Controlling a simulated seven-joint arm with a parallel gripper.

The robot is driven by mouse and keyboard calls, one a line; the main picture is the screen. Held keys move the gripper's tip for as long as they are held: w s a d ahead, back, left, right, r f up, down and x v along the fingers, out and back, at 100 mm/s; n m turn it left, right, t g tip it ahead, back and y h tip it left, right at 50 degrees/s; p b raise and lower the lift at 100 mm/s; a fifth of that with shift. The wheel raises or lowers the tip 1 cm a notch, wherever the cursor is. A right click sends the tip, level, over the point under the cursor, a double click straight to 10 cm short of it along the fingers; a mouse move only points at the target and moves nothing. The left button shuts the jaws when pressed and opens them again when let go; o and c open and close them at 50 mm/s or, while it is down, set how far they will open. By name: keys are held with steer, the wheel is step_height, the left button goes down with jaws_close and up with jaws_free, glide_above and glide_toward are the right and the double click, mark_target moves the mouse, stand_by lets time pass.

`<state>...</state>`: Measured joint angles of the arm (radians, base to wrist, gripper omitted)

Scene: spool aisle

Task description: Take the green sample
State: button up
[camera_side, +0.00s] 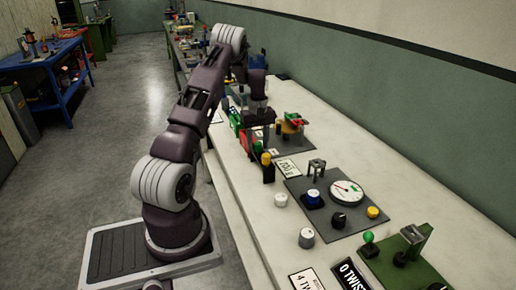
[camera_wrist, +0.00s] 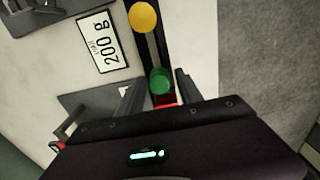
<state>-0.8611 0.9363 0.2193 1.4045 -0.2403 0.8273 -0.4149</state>
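The green sample (camera_wrist: 160,80) shows as a round green top in the wrist view, on a black strip between my two fingers. My gripper (camera_wrist: 159,88) is open, with one finger on each side of the green top and a small gap to it. I cannot tell how far above or below the top the fingertips are. In the side view my gripper (camera_side: 257,112) hangs low over the bench, and I cannot clearly make out the green sample there.
A yellow round top (camera_wrist: 143,17) stands on the same black strip, beside a "200 g" label (camera_wrist: 103,41). A red part (camera_wrist: 166,100) shows just below the green top. In the side view a dial gauge (camera_side: 347,191) and knobs stand nearer on the white bench (camera_side: 375,160).

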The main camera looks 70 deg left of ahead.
jaws_close()
